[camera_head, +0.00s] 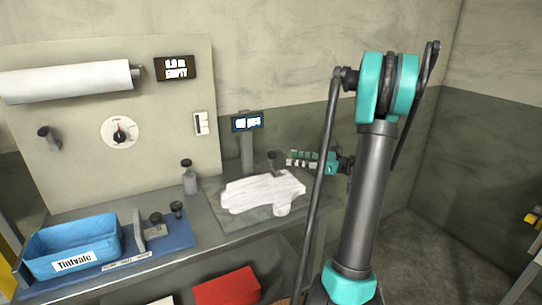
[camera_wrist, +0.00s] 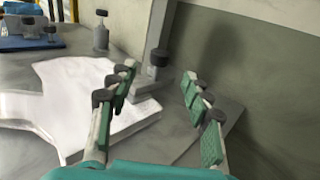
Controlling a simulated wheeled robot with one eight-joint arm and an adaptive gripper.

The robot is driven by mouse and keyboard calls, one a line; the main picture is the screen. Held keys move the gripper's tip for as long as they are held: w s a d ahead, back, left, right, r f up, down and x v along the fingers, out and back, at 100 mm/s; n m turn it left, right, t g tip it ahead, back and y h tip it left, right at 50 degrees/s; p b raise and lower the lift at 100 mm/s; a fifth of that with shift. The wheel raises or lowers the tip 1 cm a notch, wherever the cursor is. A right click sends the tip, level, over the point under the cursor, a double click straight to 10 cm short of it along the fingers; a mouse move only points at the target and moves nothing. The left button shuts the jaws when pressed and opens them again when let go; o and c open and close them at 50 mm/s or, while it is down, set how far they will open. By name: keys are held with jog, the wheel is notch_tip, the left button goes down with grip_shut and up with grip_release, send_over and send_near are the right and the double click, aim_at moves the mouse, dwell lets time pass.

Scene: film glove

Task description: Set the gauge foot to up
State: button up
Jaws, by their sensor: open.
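The gauge stands at the back of a grey plate, with a grey column (camera_head: 246,155) and a small lit display (camera_head: 248,122) whose text is blurred. A black knob (camera_head: 272,156), seemingly of the gauge foot, is beside the column; it also shows in the wrist view (camera_wrist: 159,57) on a grey stem. Whether the foot touches the plate cannot be told. A white glove (camera_head: 262,192) lies flat in front, also in the wrist view (camera_wrist: 75,95). My gripper (camera_head: 291,159) is open and empty right of the knob; in the wrist view its fingers (camera_wrist: 157,77) flank the gauge base, apart from the knob.
A grey bottle (camera_head: 189,178) stands left of the glove. A blue bin (camera_head: 73,247) and a bracket with black knobs (camera_head: 154,220) sit on a blue mat (camera_head: 180,240). The wall (camera_wrist: 260,75) is close behind the gauge. A red box (camera_head: 226,287) is below the bench.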

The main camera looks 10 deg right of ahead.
aim_at(272, 152)
jog(key=x, duration=0.9)
jog(key=shift+w+a, duration=0.1)
jog(key=shift+a, duration=0.1)
grip_shut()
